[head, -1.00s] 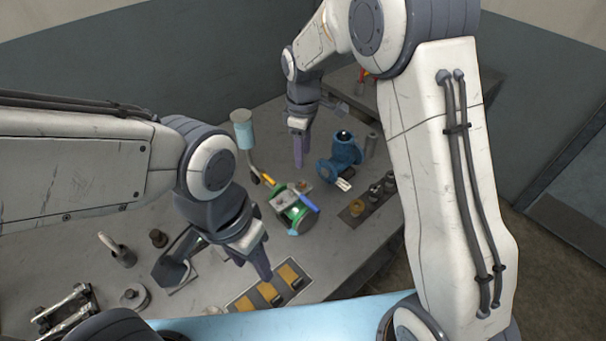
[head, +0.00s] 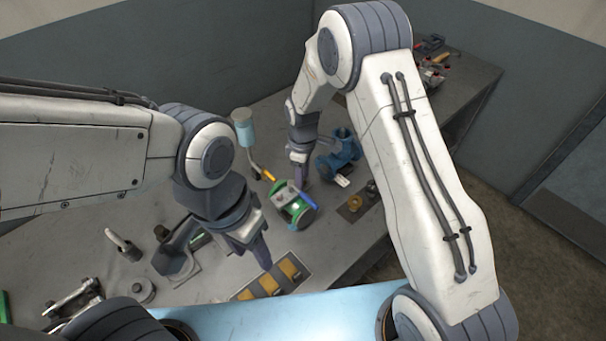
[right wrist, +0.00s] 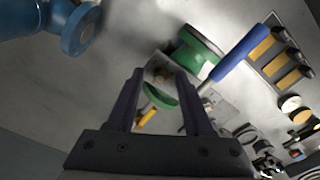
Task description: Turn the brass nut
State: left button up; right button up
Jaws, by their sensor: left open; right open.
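A green valve (head: 293,215) with a blue handle (head: 304,198) lies on the grey bench; its green flanges also show in the right wrist view (right wrist: 196,48). A small brownish nut-like part (right wrist: 162,74) on the valve, perhaps the brass nut, shows between my right fingertips in the right wrist view. It is too small to be sure. My right gripper (head: 299,180) is open, pointing down at the valve's far side; contact cannot be told. My left gripper (head: 264,260) is open and empty above the near edge, by the tray of brass-coloured blocks.
A blue flanged fitting (head: 340,152) stands right of my right gripper. A brass-coloured ring (head: 355,202) sits in a small holder. A yellow-handled tool (head: 267,174) lies behind the valve. A tray of yellow blocks (head: 239,295) is at the near edge. Metal parts crowd the left.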

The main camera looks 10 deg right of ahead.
grip_shut()
jog(key=shift+m, duration=0.3)
jog(key=shift+m+b, duration=0.45)
jog(key=shift+m, duration=0.55)
jog(key=m+b, duration=0.1)
jog(key=m, duration=0.2)
jog(key=shift+m, duration=0.3)
jog(key=m+b, duration=0.1)
jog(key=m, duration=0.5)
jog(key=shift+r, duration=0.1)
grip_release()
